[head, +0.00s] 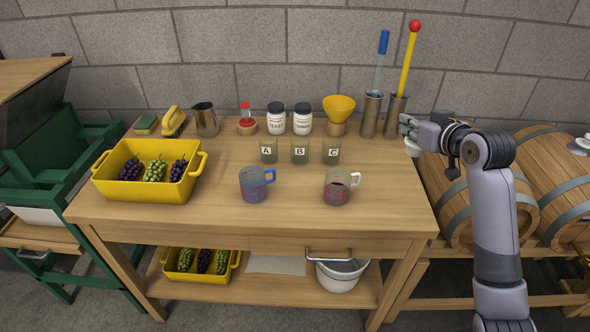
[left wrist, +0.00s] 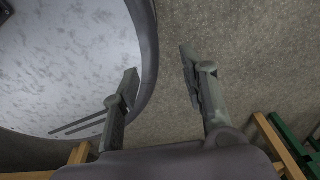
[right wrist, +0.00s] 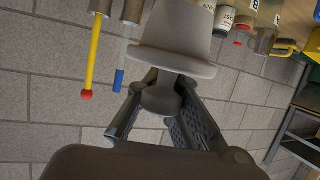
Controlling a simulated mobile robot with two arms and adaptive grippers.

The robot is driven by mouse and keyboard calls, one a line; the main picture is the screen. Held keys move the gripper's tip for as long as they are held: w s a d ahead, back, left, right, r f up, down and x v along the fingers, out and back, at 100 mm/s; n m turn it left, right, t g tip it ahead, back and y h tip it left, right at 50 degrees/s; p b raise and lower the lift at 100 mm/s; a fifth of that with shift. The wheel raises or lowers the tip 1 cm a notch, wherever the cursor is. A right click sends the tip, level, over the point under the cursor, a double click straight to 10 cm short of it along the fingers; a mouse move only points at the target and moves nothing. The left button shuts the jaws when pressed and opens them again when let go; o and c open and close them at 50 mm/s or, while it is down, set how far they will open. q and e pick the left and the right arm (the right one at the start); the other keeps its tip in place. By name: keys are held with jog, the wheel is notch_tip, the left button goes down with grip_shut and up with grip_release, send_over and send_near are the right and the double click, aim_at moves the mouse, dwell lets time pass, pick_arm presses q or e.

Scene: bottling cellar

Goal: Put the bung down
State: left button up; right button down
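The bung (right wrist: 172,45) is a grey tapered stopper with a wide rim and a darker knob. In the right wrist view my right gripper (right wrist: 166,88) has its fingers closed on both sides of the knob. In the head view my right gripper (head: 406,124) is above the table's right edge, beside the metal cylinders, and a pale part of the bung (head: 412,148) shows just below it. My left gripper (left wrist: 158,68) is open and empty above the floor in the left wrist view. It does not show in the head view.
Metal cylinders (head: 371,116) with a blue-topped and a yellow rod stand at the table's back right. A funnel, jars, lettered cups and two measuring jugs (head: 253,186) share the wooden table (head: 300,210). Its front right is bare. Barrels (head: 551,178) lie at the right.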

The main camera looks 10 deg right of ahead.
jog(key=f, duration=2)
jog(key=shift+d, duration=0.2)
pick_arm(q)
jog(key=shift+w+d, duration=0.2)
jog(key=shift+d, duration=0.5)
jog(key=shift+f, duration=0.15)
pick_arm(e)
jog(key=shift+f, duration=0.1)
jog(key=shift+f, duration=0.15)
jog(key=c, duration=1.8)
grip_release()
